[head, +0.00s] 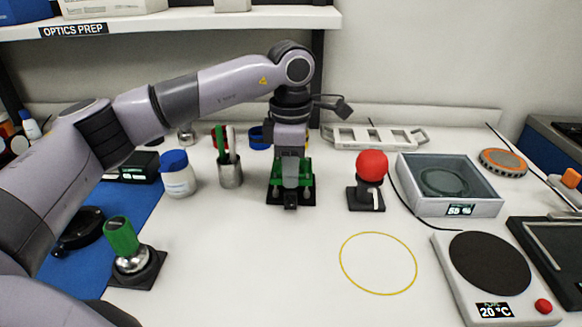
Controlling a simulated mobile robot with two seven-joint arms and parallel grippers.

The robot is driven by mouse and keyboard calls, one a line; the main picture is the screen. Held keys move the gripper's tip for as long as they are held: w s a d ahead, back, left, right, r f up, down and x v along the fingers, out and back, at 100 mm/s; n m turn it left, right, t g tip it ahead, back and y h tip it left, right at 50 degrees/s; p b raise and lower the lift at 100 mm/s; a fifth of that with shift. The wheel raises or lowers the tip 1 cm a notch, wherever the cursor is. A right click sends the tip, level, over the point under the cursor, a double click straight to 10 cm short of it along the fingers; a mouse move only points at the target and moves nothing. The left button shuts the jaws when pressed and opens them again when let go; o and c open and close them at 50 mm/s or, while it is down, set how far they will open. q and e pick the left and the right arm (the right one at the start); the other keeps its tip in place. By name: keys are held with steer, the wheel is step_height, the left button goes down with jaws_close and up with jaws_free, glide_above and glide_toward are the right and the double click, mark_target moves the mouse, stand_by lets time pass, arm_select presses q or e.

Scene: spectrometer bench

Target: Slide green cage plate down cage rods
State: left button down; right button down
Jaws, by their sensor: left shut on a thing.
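The green cage plate (305,172) is at the middle back of the bench, low over a black base (304,197). My left gripper (291,168) points straight down from above and is shut on the green cage plate. The gripper and wrist cover much of the plate. The cage rods are mostly hidden behind the gripper, so I cannot tell how the plate sits on them. My right gripper is not in view.
A pen cup (230,174) and a white jar with a blue lid (178,178) stand to the left. A red ball on a black stand (371,166) is to the right. A yellow ring (343,267) marks clear white bench in front. A hotplate (455,277) is front right.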

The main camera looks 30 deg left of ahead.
arm_select(q)
steer(key=shift+f, duration=0.2)
stand_by(0.4)
steer(key=shift+r, duration=0.15)
steer(key=shift+r+p, duration=1.3)
steer(key=shift+r, duration=0.4)
steer(key=shift+f, duration=0.2)
steer(key=shift+f+b, duration=0.8)
steer(key=shift+f, duration=0.45)
steer(key=shift+f, duration=0.3)
stand_by(0.7)
steer(key=shift+f, duration=0.2)
steer(key=shift+r, duration=0.1)
